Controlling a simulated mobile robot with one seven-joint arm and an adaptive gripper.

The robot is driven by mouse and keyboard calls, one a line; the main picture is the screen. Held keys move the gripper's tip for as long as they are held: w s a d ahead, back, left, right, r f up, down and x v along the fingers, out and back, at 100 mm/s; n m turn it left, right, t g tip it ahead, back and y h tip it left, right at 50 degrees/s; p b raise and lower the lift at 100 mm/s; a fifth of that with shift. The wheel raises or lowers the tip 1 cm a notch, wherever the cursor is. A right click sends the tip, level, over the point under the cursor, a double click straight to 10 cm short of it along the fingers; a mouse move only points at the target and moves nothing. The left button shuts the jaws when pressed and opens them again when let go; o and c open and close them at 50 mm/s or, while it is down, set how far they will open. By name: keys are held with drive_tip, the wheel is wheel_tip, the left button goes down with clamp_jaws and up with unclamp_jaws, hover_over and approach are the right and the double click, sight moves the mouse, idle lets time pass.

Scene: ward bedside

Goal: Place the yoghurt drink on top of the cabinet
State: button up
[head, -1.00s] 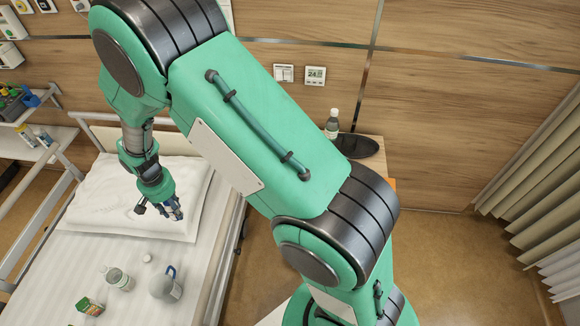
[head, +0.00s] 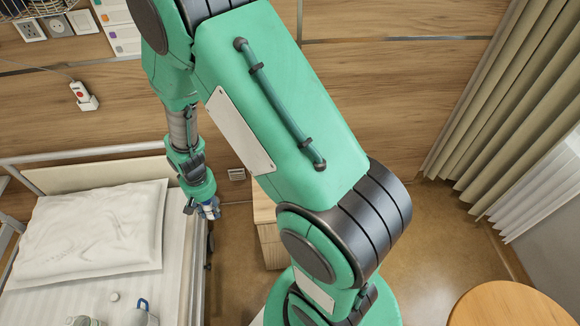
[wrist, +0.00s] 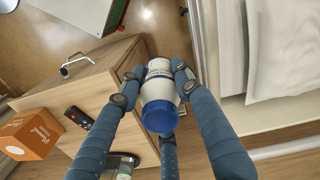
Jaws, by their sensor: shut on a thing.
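The yoghurt drink, a white bottle with a blue cap (wrist: 160,88), is between the blue fingers of my gripper (wrist: 155,78) in the wrist view. The fingers are shut on it. In the head view my gripper (head: 209,207) is small, at the bed's right edge, and the bottle is hard to make out there. The wooden cabinet (head: 270,243) stands just right of it, largely hidden behind my arm. In the wrist view the cabinet top (wrist: 62,98) lies left of the bottle, which hangs near the cabinet's edge.
On the cabinet top are an orange box (wrist: 32,133), a black remote (wrist: 78,117) and a bottle on a dark plate, partly hidden by a finger. A drawer handle (wrist: 78,62) sticks out. The bed (head: 180,285) is alongside. A round table (head: 505,305) stands at lower right.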

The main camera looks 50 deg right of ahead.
drive_tip(key=s+d+p, duration=0.1)
drive_tip(key=s+d, duration=0.5)
drive_tip(key=s, duration=0.5)
drive_tip(key=s+d, duration=0.6)
drive_tip(key=s, duration=0.5)
drive_tip(key=shift+m, duration=0.4)
wheel_tip(320, 180, down, 5)
drive_tip(key=shift+w+f, duration=0.15)
drive_tip(key=w+d, duration=0.2)
drive_tip(key=w, duration=0.2)
drive_tip(key=w+d+f+b, duration=0.1)
drive_tip(key=w+d, duration=0.2)
drive_tip(key=w, duration=0.2)
drive_tip(key=w+d+b, duration=0.1)
drive_tip(key=w+d, duration=0.2)
drive_tip(key=w, duration=0.2)
drive_tip(key=shift+f, duration=0.2)
drive_tip(key=shift+f, duration=0.1)
drive_tip(key=shift+f+b, duration=0.65)
drive_tip(key=shift+f, duration=1)
